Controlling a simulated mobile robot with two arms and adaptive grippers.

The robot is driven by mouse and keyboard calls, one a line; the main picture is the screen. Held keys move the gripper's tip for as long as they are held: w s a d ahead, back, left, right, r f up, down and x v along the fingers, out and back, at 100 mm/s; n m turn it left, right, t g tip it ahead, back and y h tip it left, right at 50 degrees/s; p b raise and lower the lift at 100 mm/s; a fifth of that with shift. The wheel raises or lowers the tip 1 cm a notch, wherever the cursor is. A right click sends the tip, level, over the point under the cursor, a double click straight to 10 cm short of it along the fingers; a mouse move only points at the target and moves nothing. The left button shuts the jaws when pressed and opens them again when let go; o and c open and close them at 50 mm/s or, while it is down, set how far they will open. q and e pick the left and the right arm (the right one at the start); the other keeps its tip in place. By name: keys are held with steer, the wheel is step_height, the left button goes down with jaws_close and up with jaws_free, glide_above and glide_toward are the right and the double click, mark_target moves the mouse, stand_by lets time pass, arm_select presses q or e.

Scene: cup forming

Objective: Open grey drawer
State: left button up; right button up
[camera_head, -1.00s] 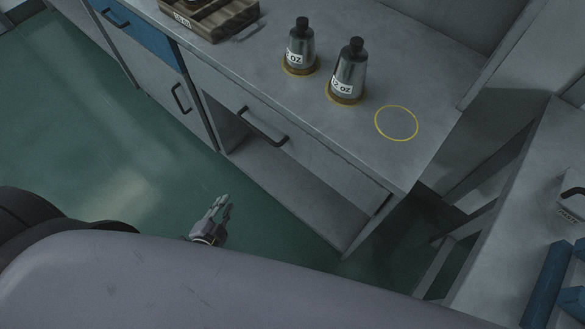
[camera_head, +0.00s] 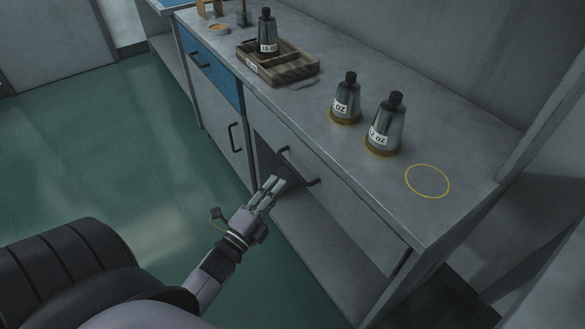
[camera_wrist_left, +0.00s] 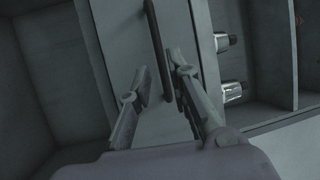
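The grey drawer (camera_head: 345,200) is in the counter's front, above an open shelf space, and looks shut. Its dark bar handle (camera_head: 299,166) is at the left part of its front. My left gripper (camera_head: 272,186) is just in front of the drawer, close to the handle's lower left. In the left wrist view, the gripper (camera_wrist_left: 161,70) is open, its two fingers apart, with the handle (camera_wrist_left: 159,40) ahead and between them in the picture. I cannot tell whether a finger touches it. The right gripper is not in view.
Two labelled bottles (camera_head: 345,100) (camera_head: 387,128) stand on the counter beside an empty yellow ring (camera_head: 427,181). A wooden tray (camera_head: 290,72) holds another bottle (camera_head: 266,35). A blue drawer (camera_head: 210,65) and a grey cupboard door (camera_head: 218,118) are to the left. Green floor lies clear in front.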

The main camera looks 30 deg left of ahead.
mark_target(292, 167)
arm_select(q)
steer(key=w, duration=0.2)
steer(key=w+r, duration=0.1)
steer(key=w, duration=0.4)
steer(key=shift+w+r, duration=0.15)
steer(key=shift+w, duration=0.15)
steer(key=shift+c, duration=0.3)
jaws_close()
